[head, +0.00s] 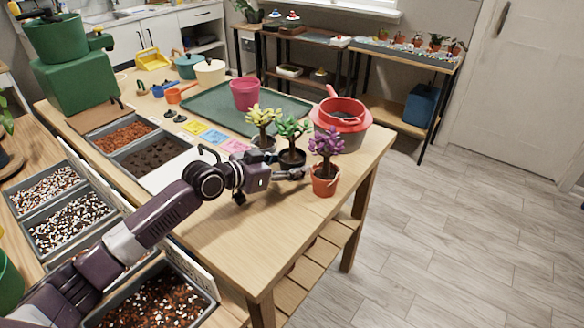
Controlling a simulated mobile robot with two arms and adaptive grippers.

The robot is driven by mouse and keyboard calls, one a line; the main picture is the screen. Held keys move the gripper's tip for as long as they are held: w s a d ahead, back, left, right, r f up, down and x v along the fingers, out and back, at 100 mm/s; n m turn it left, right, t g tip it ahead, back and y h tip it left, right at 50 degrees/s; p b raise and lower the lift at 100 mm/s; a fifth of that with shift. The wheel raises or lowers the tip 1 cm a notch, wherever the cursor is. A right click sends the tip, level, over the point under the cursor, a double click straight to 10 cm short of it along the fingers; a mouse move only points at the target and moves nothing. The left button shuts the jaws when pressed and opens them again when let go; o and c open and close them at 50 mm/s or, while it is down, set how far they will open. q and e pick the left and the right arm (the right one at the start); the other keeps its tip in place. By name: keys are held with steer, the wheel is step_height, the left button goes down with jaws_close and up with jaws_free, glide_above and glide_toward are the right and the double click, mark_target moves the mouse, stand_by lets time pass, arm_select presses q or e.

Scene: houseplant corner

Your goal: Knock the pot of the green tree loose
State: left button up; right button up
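The green tree (293,129) stands upright in a dark pot (292,157) near the right end of the wooden table. It is between a yellow tree (263,118) on its left and a purple tree (327,143) in a terracotta pot (325,182) nearer me. My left gripper (292,174) reaches in from the left, just in front of the dark pot's base, with its tips close to the terracotta pot. I cannot tell whether it touches either pot, or whether its fingers are open. My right gripper is not in view.
A red bowl (343,109) on a grey pot stands behind the trees. A green tray (215,110) holds a magenta pot (245,94). Soil bins (150,155) and coloured cards lie to the left. The table's front right corner is clear.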

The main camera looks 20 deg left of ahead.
mark_target(282, 166)
arm_select(q)
steer(key=o, duration=0.6)
steer(key=shift+c, duration=0.2)
steer(key=v, duration=0.6)
steer(key=shift+s+a, duration=0.25)
steer(key=shift+s, duration=0.1)
steer(key=shift+s+a+r, duration=0.2)
steer(key=shift+s+r, duration=0.1)
steer(key=shift+s, duration=0.2)
steer(key=shift+w, duration=0.1)
steer(key=x, duration=0.8)
steer(key=shift+r, duration=0.35)
